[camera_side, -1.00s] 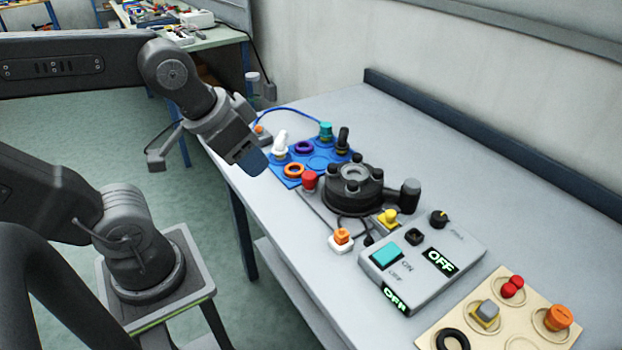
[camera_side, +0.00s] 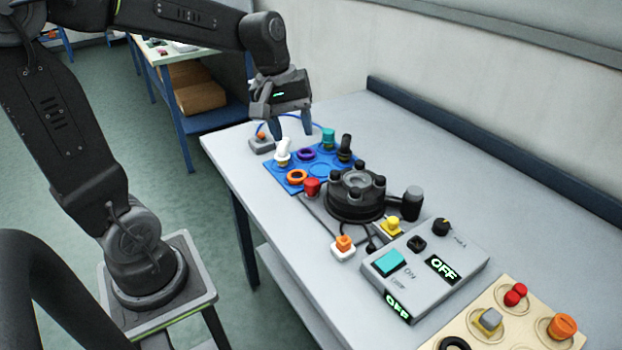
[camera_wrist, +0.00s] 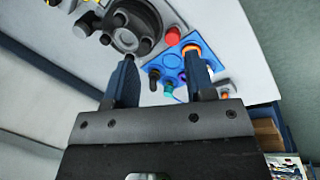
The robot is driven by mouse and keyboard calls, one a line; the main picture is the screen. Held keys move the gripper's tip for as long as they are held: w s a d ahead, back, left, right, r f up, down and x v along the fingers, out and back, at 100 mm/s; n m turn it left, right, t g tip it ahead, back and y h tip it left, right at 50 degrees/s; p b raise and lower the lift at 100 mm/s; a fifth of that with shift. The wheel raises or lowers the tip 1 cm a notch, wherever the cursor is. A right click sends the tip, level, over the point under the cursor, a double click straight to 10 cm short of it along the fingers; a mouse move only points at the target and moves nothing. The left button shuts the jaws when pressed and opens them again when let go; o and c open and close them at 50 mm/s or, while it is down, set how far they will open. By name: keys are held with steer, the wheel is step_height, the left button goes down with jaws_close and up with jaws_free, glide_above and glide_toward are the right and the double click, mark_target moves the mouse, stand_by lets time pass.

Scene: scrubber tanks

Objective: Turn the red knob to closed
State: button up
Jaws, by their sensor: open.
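A red knob (camera_side: 312,187) stands beside the round black flanged housing (camera_side: 356,197), at its left; it also shows in the wrist view (camera_wrist: 173,36). A second red knob (camera_side: 515,294), with two lobes, sits on the beige board (camera_side: 487,343) at the lower right. I cannot read a closed mark near either. My gripper (camera_side: 291,132) points down, open and empty, over the far end of the table by the blue board. In the wrist view its two fingers (camera_wrist: 160,56) are apart, with the blue board between and beyond them. It touches neither red knob.
The blue board (camera_side: 323,170) carries a white switch, rings, and teal and black knobs. A grey box (camera_side: 425,262) reads OFF twice. An orange button (camera_side: 344,243) and a yellow button (camera_side: 392,226) stand near the housing.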

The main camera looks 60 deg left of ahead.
mark_target(311, 181)
steer(key=w+a+f+n+g+h, duration=0.1)
steer(key=w+a+f+n, duration=0.2)
steer(key=a+n, duration=0.2)
steer(key=w+a+f+n+h, duration=0.2)
steer(key=w+a+f+n, duration=0.2)
steer(key=a, duration=0.2)
steer(key=x, duration=1.3)
steer(key=shift+s+d+f, duration=0.15)
steer(key=shift+f, duration=0.15)
steer(key=c, duration=0.7)
